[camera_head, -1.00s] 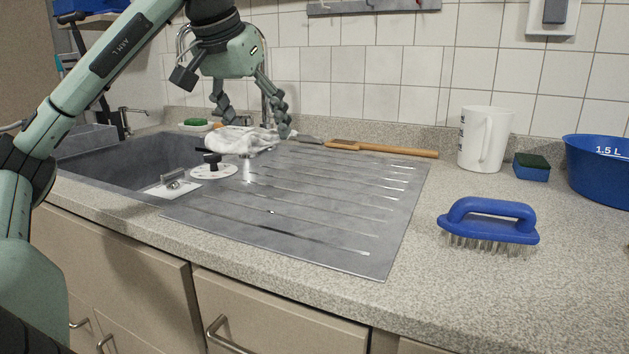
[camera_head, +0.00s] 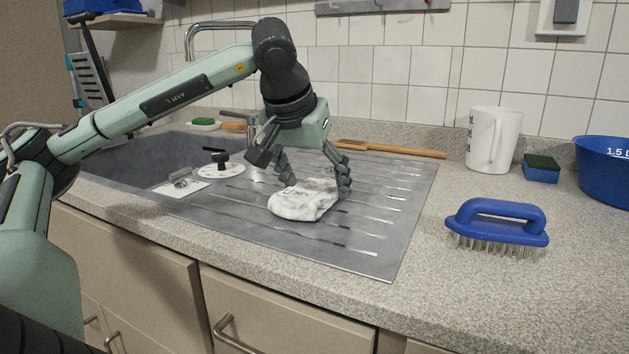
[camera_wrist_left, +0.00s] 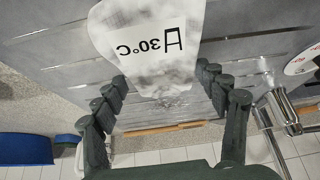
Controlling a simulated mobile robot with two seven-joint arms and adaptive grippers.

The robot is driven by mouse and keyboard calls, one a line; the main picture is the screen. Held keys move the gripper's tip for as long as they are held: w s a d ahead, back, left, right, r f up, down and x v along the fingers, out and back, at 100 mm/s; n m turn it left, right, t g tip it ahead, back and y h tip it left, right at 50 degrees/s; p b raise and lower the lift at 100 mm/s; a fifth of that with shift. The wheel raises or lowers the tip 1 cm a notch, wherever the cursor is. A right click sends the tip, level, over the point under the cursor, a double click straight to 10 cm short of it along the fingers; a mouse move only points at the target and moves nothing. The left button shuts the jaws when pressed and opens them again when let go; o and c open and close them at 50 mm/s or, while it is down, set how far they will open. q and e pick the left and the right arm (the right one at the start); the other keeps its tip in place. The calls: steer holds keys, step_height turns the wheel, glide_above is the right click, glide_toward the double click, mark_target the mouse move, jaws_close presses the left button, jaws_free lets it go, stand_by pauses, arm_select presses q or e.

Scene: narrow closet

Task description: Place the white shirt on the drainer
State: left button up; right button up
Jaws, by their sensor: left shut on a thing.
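The white shirt (camera_head: 300,205) is a crumpled white-grey bundle low over the middle of the grey ribbed drainer (camera_head: 368,240); I cannot tell if it touches the metal. My left gripper (camera_head: 316,186) is shut on the shirt from above, with fingers on both sides of it. In the left wrist view the shirt (camera_wrist_left: 150,40) shows a "30°C" print and sits between the dark fingers (camera_wrist_left: 163,78). The part between the fingertips is partly hidden. My right gripper is out of view.
The sink basin (camera_head: 110,175) is left of the drainer, with a tap (camera_head: 190,40) behind. A wooden-handled tool (camera_head: 390,149) lies along the back edge. A white jug (camera_head: 494,140), sponge (camera_head: 541,169), blue basin (camera_head: 605,170) and blue brush (camera_head: 497,222) stand right. The drainer's front is clear.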

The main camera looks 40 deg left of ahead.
arm_select(q)
steer(key=o, duration=1.1)
steer(key=shift+f, duration=0.1)
steer(key=o, duration=0.4)
steer(key=shift+o, duration=0.2)
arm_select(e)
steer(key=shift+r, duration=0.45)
arm_select(q)
steer(key=shift+r, duration=0.2)
steer(key=shift+s+d+r, duration=0.1)
steer(key=shift+s+r, duration=0.1)
steer(key=shift+r, duration=0.25)
steer(key=v, duration=1)
steer(key=shift+p, duration=0.35)
steer(key=shift+s+d+r, duration=0.1)
steer(key=shift+s+r, duration=0.15)
steer(key=shift+r, duration=0.1)
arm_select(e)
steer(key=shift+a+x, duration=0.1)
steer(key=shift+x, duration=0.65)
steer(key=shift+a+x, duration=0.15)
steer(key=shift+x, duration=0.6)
